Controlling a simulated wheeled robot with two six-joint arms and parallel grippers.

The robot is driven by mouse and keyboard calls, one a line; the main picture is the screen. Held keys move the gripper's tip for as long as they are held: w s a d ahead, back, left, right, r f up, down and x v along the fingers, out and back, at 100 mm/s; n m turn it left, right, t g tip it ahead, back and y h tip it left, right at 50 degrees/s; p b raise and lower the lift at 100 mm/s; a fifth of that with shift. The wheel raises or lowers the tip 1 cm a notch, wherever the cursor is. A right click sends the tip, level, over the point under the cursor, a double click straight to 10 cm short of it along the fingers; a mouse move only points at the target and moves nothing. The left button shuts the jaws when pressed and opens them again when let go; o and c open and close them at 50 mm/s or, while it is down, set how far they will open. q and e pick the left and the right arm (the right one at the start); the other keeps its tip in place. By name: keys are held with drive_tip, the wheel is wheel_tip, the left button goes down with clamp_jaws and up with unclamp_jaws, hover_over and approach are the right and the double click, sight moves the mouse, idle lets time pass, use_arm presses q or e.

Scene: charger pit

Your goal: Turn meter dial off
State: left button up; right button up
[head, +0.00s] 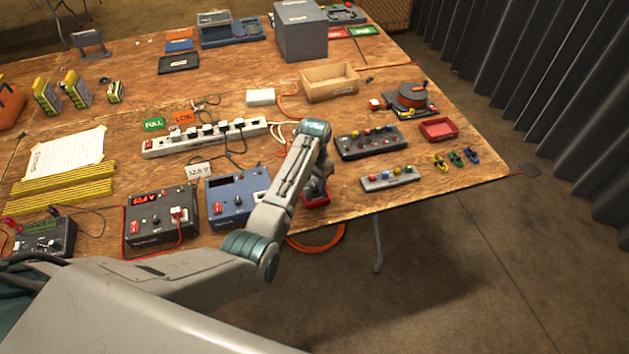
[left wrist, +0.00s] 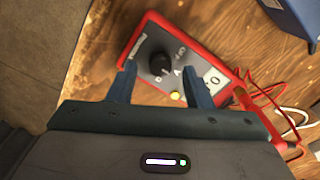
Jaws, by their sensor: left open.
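The meter shows in the left wrist view as a dark body with a red rim (left wrist: 208,59), a black dial (left wrist: 158,63), a yellow button or jack and a pale display. In the head view only a bit of the red meter (head: 317,202) shows beneath my arm at the table's front edge. My left gripper (left wrist: 158,70) is open, its blue-grey fingers on either side of the dial. I cannot tell whether they touch it. In the head view the left gripper (head: 316,186) is mostly hidden behind the forearm. My right gripper is not in view.
A blue power unit (head: 228,197) and a dark unit with a red display (head: 160,216) stand left of the arm. A power strip (head: 205,138) lies behind. Switch boxes (head: 390,178) sit to the right. Red leads (left wrist: 270,105) run beside the meter.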

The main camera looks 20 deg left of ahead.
use_arm(q)
drive_tip(key=shift+f, duration=0.8)
